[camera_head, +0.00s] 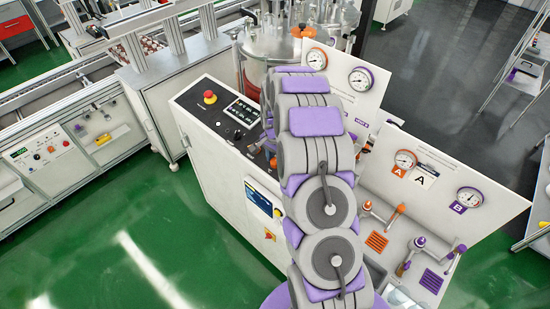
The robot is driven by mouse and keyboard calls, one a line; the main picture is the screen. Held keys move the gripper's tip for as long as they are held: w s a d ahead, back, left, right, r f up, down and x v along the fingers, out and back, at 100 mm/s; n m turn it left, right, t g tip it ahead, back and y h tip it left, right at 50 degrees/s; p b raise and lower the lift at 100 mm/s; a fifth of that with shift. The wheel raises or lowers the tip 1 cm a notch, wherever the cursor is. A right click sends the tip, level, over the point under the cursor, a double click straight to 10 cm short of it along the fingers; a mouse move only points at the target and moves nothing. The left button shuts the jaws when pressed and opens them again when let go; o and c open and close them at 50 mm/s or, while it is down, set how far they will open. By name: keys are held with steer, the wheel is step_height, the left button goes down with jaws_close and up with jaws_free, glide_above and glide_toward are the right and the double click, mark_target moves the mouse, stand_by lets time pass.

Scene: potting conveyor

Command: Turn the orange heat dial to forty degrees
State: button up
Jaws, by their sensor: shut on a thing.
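My grey and purple arm rises through the middle of the view and covers the right part of the control panel (190,103). I cannot make out the orange heat dial clearly. A small orange patch (273,162) shows on the panel beside the arm, but I cannot tell what it is. No dial setting can be read. The panel also carries a red stop button (210,97), a small screen (243,110) and a black knob (238,134).
A metal vessel (258,50) stands behind the panel. White boards with orange and purple rimmed gauges (404,160) and levers are at the right. A conveyor (60,90) runs at the left. Green floor (120,230) is clear at the lower left.

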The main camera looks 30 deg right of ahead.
mark_target(274, 160)
steer(key=c, duration=0.3)
steer(key=shift+n+b, duration=0.4)
steer(key=shift+n, duration=0.3)
steer(key=o, duration=1.1)
steer(key=shift+c, duration=0.2)
step_height(274, 160, up, 17)
steer(key=b, duration=0.1)
steer(key=shift+w+b, duration=0.25)
steer(key=shift+b, duration=0.05)
steer(key=shift+a+r, duration=0.1)
steer(key=shift+a, duration=0.05)
